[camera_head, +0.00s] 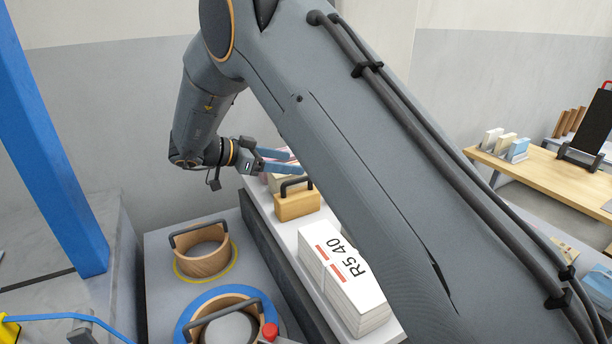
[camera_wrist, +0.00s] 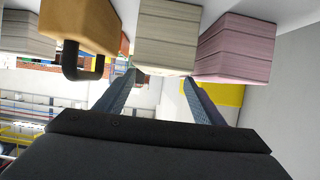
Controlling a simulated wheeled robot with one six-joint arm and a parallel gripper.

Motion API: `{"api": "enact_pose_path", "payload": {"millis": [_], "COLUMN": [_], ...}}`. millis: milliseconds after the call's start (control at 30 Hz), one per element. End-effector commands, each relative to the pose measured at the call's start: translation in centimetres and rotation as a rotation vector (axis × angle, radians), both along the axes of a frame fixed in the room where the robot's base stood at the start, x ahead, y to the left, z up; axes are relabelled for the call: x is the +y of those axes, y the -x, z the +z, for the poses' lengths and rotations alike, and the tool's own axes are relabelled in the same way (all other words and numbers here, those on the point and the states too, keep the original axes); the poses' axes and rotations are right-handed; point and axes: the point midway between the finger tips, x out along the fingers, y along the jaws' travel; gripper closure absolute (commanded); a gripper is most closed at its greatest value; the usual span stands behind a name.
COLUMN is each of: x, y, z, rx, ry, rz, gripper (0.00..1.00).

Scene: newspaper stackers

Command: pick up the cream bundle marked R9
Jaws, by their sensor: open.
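A cream bundle (camera_wrist: 167,38) with layered edges is at the top middle of the wrist view, in line with the gap between my fingers. No R9 mark shows on its visible faces. In the head view it seems to be the pale piece (camera_head: 275,183) partly hidden behind my gripper and a wooden block. My gripper (camera_head: 294,163) is open and empty, with blue fingers at the far end of the white shelf. In the wrist view, my fingertips (camera_wrist: 161,79) lie apart just at the cream bundle's near edge; contact cannot be told.
A pink bundle (camera_wrist: 238,49) stands right of the cream one in the wrist view. A wooden block with black handle (camera_head: 297,204) stands on its other side. A white bundle marked R5 40 (camera_head: 343,279) lies nearer. Wooden rings (camera_head: 205,262) sit on the grey surface at left.

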Motion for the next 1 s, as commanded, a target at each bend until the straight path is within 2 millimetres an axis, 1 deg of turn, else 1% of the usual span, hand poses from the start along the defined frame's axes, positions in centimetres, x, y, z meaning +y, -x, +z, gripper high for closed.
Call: {"api": "enact_pose_path", "payload": {"millis": [33,100,267,367,633,733,900,967,1000], "x": [-0.6,-1.1,-1.6,-2.4,-5.4,-5.8,-5.8,-5.8,-5.8], "y": [-0.2,-0.4,-0.7,-0.9,-2.0,-2.2,-2.2,-2.2,-2.2], "z": [-0.2,-0.5,-0.8,-1.2,-2.8,-3.0,-3.0,-3.0,-3.0], "rx": [0.000,0.001,0.001,0.002,0.002,0.001,0.000,0.000,0.000], "ry": [0.000,0.001,0.001,0.001,0.002,0.000,0.000,0.000,0.000], "rz": [-0.001,-0.001,-0.001,-0.001,-0.001,0.000,0.001,0.001,0.000], "gripper": [0.38,0.38,0.38,0.38,0.38,0.38,0.38,0.48,0.54]}}
